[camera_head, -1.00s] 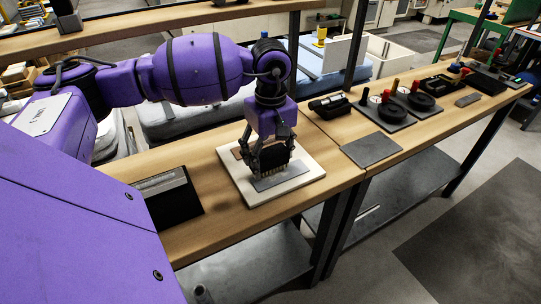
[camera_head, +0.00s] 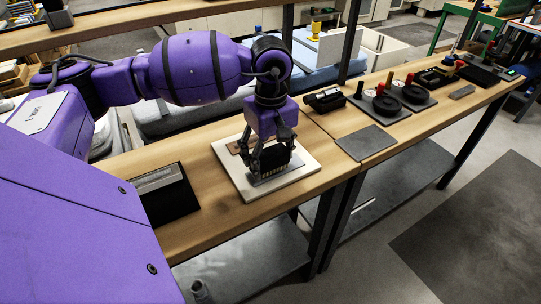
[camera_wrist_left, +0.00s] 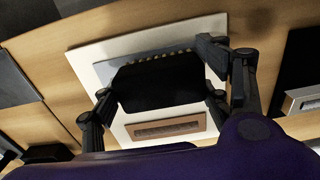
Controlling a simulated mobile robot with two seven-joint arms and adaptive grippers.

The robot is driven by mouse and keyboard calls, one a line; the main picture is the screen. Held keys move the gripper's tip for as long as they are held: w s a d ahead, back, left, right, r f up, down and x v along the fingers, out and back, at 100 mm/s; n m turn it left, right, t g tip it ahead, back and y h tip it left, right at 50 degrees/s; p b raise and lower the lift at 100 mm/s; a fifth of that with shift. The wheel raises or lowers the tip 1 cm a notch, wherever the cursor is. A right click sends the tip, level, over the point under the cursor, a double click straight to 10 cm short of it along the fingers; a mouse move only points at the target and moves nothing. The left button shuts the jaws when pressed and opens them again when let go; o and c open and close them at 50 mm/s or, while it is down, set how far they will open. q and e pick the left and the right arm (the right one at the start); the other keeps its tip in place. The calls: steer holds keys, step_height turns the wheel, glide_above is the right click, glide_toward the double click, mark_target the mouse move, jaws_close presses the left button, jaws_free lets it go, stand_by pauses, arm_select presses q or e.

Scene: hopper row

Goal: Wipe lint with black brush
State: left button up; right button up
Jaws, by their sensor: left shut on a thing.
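My left gripper (camera_head: 270,154) is shut on a black brush (camera_head: 277,158), bristles down, over a pale square board (camera_head: 305,171) on the wooden bench. In the left wrist view, the fingers of the left gripper (camera_wrist_left: 160,98) close on both sides of the brush (camera_wrist_left: 160,83). Its light bristle tufts show along the far edge. A grey strip lies on the board under the brush, mostly hidden. A brown framed strip (camera_wrist_left: 166,127) lies on the board beside the brush. I cannot make out lint, or whether the bristles touch. My right gripper is not in view.
A black tray with a grey bar (camera_head: 168,190) lies left of the board. A flat grey plate (camera_head: 366,143) lies to its right. Beyond stand a black holder (camera_head: 325,99), black dials on plates (camera_head: 388,104) and other fixtures. Bare wood lies between board and plate.

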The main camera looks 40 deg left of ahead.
mark_target(275, 180)
arm_select(q)
steer(key=shift+f+b, duration=0.3)
steer(key=shift+f, duration=0.15)
steer(key=shift+s+d+f, duration=0.1)
steer(key=shift+s+d, duration=0.1)
steer(key=shift+d, duration=0.3)
steer(key=shift+s+d+f, duration=0.1)
steer(key=shift+s+d, duration=0.1)
steer(key=shift+d, duration=0.25)
steer(key=shift+s+d, duration=0.1)
steer(key=shift+d, duration=0.05)
steer(key=shift+f, duration=0.15)
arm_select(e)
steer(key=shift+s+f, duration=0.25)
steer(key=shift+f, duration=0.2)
arm_select(q)
steer(key=shift+s+d, duration=0.1)
steer(key=shift+s, duration=0.05)
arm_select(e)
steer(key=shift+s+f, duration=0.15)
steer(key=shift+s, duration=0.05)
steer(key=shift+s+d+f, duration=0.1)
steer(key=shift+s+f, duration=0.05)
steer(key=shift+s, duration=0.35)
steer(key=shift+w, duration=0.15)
arm_select(q)
steer(key=shift+b, duration=0.35)
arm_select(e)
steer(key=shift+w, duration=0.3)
